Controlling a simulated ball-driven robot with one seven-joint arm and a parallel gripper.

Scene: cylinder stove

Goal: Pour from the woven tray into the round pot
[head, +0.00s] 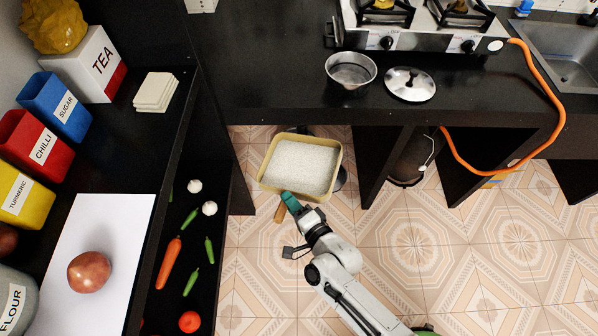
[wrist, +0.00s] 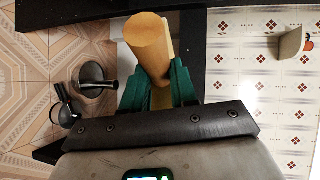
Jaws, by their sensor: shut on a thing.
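The woven tray (head: 336,166) is a pale yellow, square tray filled with white grains (head: 303,166). It hangs roughly level over the floor, in front of the counter's edge. My gripper (head: 289,199) is shut at its near side, where a short wooden handle (head: 280,212) sticks out. In the wrist view the green fingers of my gripper (wrist: 158,87) clamp the round yellow handle (wrist: 148,42); the tray's grains do not show there. The round pot (head: 350,71) is a metal vessel, open and apparently empty, standing on the black counter beyond and right of the tray.
A metal lid (head: 411,84) lies right of the pot. Behind them is a gas stove (head: 420,38) with an orange hose (head: 545,80). A shelf (head: 150,140) with containers stands left, with vegetables on a lower level. Tiled floor (head: 430,240) is open at the right.

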